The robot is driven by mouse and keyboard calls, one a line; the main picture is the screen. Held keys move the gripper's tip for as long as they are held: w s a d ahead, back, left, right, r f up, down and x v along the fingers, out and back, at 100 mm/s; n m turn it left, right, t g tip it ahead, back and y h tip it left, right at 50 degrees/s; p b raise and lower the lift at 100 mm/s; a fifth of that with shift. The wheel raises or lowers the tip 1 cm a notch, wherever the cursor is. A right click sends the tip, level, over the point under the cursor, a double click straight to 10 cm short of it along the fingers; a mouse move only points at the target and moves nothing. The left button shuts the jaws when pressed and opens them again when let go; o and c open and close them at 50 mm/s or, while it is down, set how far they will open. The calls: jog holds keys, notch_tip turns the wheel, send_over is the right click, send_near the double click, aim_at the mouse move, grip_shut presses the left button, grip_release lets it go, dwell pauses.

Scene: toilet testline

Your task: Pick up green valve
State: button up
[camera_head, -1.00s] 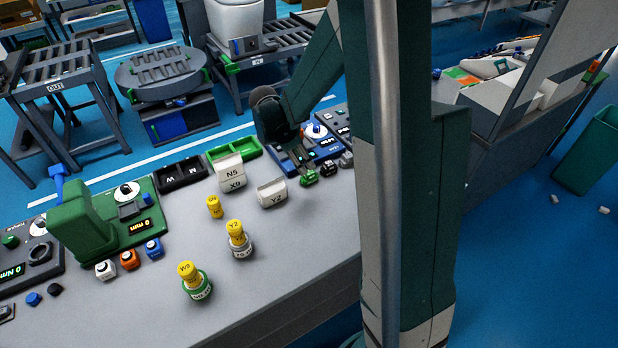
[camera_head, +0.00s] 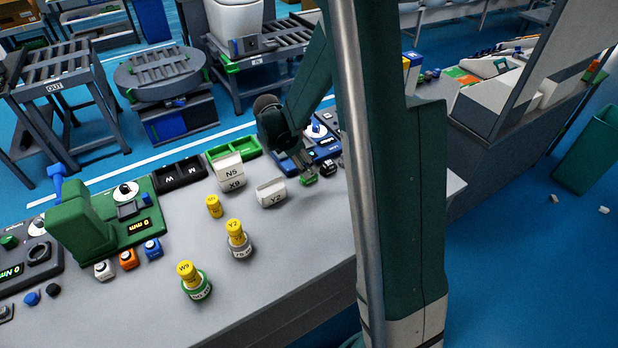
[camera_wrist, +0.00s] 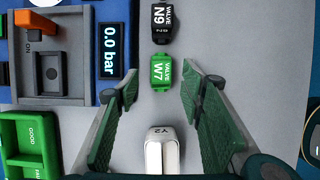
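The green valve, labelled VALVE W7 (camera_wrist: 163,72), lies on the grey tabletop in the wrist view. It is just beyond and between my open fingertips, with nothing gripped. My gripper (camera_wrist: 162,90) has green ridged fingers spread wide on both sides. In the head view the green valve (camera_head: 310,180) is small, beside my gripper's (camera_head: 305,169) fingertips and partly hidden. Contact between fingers and valve cannot be told from the head view.
A black valve N9 (camera_wrist: 161,23) stands close behind the green one. A white part marked Y2 (camera_wrist: 161,148) sits between the finger bases. A pressure station (camera_wrist: 68,50) and a green tray (camera_wrist: 28,140) lie to the left. Yellow-capped bottles (camera_head: 239,240) stand on the table.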

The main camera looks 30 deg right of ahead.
jog(key=shift+f, duration=0.2)
jog(key=shift+b+x, duration=0.55)
jog(key=shift+x, duration=2.05)
jog(key=shift+s+d, duration=0.1)
jog(key=c, duration=1.1)
